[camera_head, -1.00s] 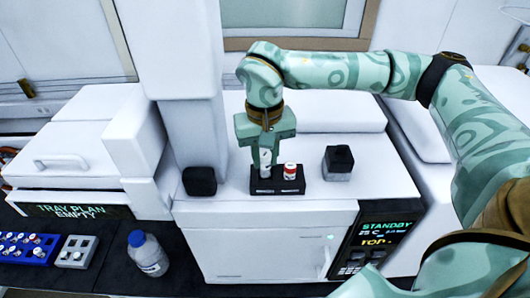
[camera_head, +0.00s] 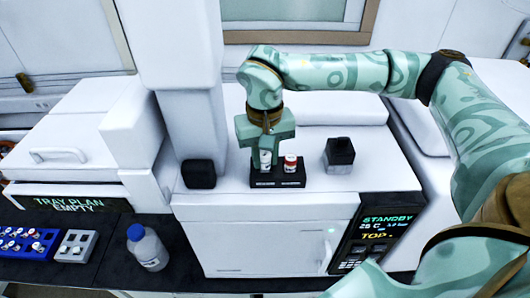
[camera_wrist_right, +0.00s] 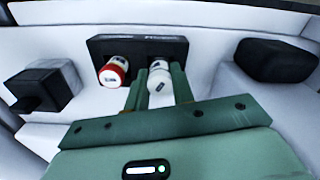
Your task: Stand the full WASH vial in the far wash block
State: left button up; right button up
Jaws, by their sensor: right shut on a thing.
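My right gripper (camera_head: 265,152) points down over the instrument top and is shut on a vial with a white cap and white label (camera_head: 265,161). The same vial shows between the fingers in the right wrist view (camera_wrist_right: 160,82). It is upright, at the left position of a small black block (camera_head: 277,181). I cannot tell whether its base is seated in the block. A red-capped vial (camera_head: 290,163) stands at the block's right position; it also shows in the wrist view (camera_wrist_right: 113,72). The label wording is too small to read. My left gripper is not in view.
A dark cube-shaped item (camera_head: 339,155) stands right of the block, and a black rounded box (camera_head: 198,174) left of it beside the white column. On the bench are a blue-capped bottle (camera_head: 147,248), a grey rack (camera_head: 76,246) and a blue vial rack (camera_head: 28,241).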

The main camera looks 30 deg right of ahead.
jog(key=shift+f, duration=0.3)
jog(key=o, duration=1.5)
jog(key=shift+a, duration=0.1)
jog(key=shift+c, duration=0.2)
jog(key=shift+r, duration=0.1)
notch_tip(320, 180, up, 7)
jog(key=p, duration=0.7)
